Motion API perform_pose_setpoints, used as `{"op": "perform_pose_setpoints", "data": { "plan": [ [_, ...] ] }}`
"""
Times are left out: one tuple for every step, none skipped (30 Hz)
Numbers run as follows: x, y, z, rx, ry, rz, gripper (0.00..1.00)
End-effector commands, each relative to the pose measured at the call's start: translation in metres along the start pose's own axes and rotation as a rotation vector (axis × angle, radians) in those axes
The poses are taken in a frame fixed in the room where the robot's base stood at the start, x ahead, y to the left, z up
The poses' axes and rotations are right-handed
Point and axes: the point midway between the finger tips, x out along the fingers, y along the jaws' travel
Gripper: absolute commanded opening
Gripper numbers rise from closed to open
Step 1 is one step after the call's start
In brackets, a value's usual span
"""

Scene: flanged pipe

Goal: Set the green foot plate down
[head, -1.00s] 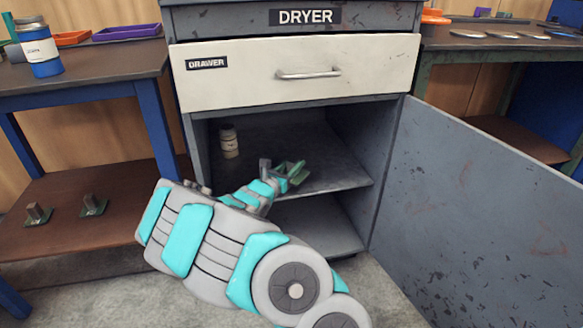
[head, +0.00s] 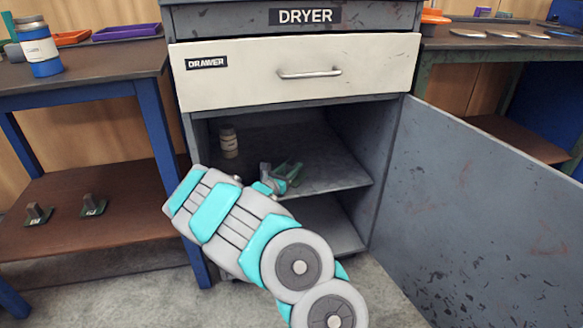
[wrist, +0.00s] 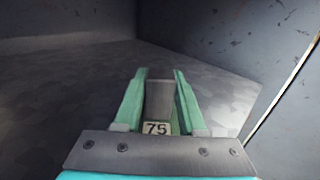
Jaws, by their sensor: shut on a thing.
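My gripper (wrist: 158,85) is shut on the grey upright post of the foot plate (wrist: 158,97), which stands between its two green fingers. A white label reading "75" shows at the near end of the part. Only a little green of its plate can be made out, and its underside is hidden. In the head view my gripper (head: 283,176) is inside the open lower compartment of the dryer cabinet, over the front of the upper shelf (head: 335,178). I cannot tell whether the plate touches the shelf.
A labelled jar (head: 229,142) stands at the back left of the shelf. The open door (head: 480,200) swings out to the right. Two other foot plates (head: 92,205) rest on the brown lower shelf (head: 60,180) at left. The shelf right of my gripper is clear.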

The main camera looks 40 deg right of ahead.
Motion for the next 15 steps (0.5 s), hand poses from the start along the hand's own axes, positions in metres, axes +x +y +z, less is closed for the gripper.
{"op": "perform_pose_setpoints", "data": {
  "plan": [
    [0.0001,0.0002,0.0008,0.001,-0.002,0.0,0.0],
    [0.0001,0.0002,0.0001,0.001,-0.002,0.0,0.0],
    [0.0,0.0001,-0.0005,0.0,-0.002,0.0,0.42],
    [0.0,0.0002,-0.0002,0.001,-0.002,0.0,0.45],
    [0.0,0.0001,-0.0002,0.0,-0.002,0.0,0.49],
    [0.0,0.0001,-0.0003,0.0,-0.002,0.0,0.53],
    [0.0,0.0001,-0.0003,0.0,-0.002,0.0,0.57],
    [0.0,0.0001,-0.0003,0.0,-0.001,0.0,0.6],
    [0.0,0.0001,-0.0003,0.0,-0.001,0.0,0.65],
    [0.0,0.0001,-0.0004,0.0,-0.001,0.0,0.68],
    [-0.0001,0.0001,-0.0004,0.0,-0.001,0.0,0.7],
    [-0.0001,0.0001,-0.0005,0.0,-0.001,0.0,0.7],
    [-0.0001,0.0001,-0.0005,0.0,-0.001,0.0,0.7],
    [-0.0001,0.0001,-0.0005,0.0,-0.001,0.0,0.7],
    [-0.0001,0.0,-0.0005,0.0,-0.001,0.0,0.7]
  ]
}}
